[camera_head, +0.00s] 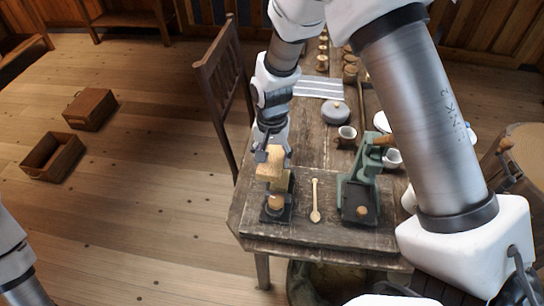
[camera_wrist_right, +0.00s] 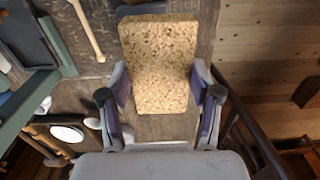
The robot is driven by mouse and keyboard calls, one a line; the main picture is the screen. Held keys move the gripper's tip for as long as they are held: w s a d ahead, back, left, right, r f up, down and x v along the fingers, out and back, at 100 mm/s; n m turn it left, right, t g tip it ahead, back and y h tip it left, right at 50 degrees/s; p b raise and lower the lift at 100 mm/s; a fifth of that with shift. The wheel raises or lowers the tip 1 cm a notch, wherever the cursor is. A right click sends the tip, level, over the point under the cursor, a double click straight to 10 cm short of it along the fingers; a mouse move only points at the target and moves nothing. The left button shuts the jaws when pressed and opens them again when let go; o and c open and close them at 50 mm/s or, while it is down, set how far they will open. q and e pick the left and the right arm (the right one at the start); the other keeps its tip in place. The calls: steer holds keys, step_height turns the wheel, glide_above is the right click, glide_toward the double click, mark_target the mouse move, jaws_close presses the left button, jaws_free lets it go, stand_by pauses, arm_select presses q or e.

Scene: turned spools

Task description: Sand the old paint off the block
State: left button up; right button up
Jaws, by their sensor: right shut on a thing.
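My right gripper (camera_head: 268,150) is shut on a speckled tan sanding block (camera_head: 271,163), near the front left corner of the table. In the right wrist view, the two fingers (camera_wrist_right: 160,100) press on the sides of this block (camera_wrist_right: 157,60). Directly below it in the head view, a dark holder (camera_head: 286,214) stands on the table with a light wooden piece (camera_head: 275,202) in it. The sanding block covers part of what is under it, so I cannot tell whether it touches, and no paint is clear to see. My left gripper is out of view.
A wooden spoon (camera_head: 315,200) lies right of the holder, then a green press (camera_head: 355,190). A chair (camera_head: 222,85) stands at the table's left side.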

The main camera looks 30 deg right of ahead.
step_height(320, 180, up, 2)
steer(key=shift+w+p, duration=0.15)
steer(key=shift+p, duration=0.55)
steer(key=shift+r+p, duration=0.65)
steer(key=shift+r, duration=0.05)
steer(key=shift+f, duration=0.1)
